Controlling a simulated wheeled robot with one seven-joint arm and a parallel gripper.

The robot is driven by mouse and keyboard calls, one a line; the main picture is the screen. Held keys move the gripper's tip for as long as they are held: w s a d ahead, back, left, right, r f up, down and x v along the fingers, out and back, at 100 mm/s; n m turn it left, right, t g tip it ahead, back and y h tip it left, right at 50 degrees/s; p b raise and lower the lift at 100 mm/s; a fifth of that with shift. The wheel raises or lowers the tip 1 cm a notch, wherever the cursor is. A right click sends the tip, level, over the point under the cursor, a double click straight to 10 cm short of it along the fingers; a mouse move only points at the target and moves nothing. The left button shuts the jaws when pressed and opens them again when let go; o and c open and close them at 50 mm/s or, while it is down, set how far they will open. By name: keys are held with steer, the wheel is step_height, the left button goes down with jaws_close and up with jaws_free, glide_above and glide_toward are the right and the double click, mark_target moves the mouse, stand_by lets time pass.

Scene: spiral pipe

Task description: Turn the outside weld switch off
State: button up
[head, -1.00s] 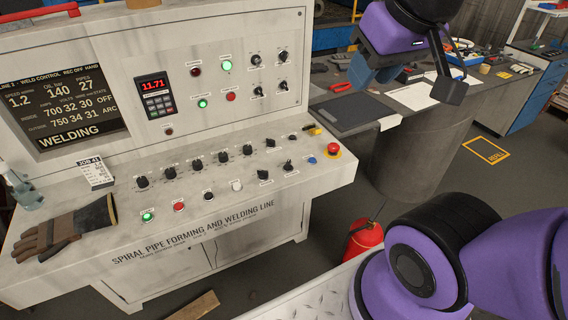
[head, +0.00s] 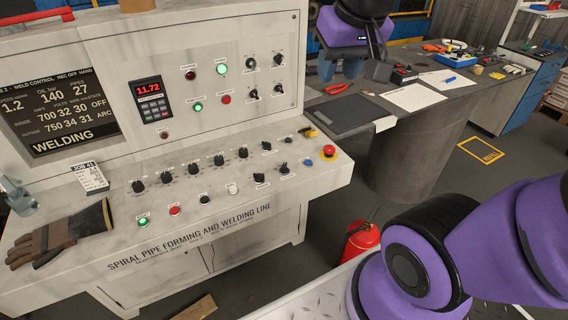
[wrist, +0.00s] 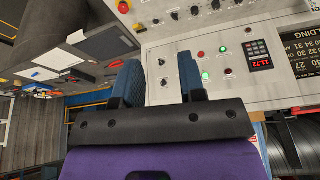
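The weld console (head: 225,235) has a sloped panel with knobs, buttons and small black switches. A pair of switches (head: 266,146) sits at the right of the knob row, with more (head: 259,178) below. Their labels are too small to read, so I cannot tell which is the outside weld switch. The screen (head: 60,115) shows WELDING, with inside OFF and outside ARC. My gripper (head: 335,72) hangs above and right of the console, touching nothing. In the wrist view my gripper (wrist: 160,82) is open and empty, its blue fingers apart, with the console's upright panel beyond.
A red emergency stop (head: 328,152) stands at the panel's right end. Gloves (head: 60,235) and a job card (head: 90,177) lie at its left. A workbench (head: 420,120) with papers and tools stands right. A fire extinguisher (head: 361,243) is on the floor.

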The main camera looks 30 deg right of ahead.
steer(key=w+f+m+g, duration=0.1)
steer(key=w+f+m, duration=0.1)
steer(key=w+f, duration=0.45)
steer(key=m+g, duration=0.3)
steer(key=m, duration=0.2)
glide_above(284, 164)
step_height(284, 164, down, 22)
steer(key=shift+y, duration=0.3)
step_height(284, 164, down, 11)
steer(key=shift+s+a+r, duration=0.1)
jaws_close()
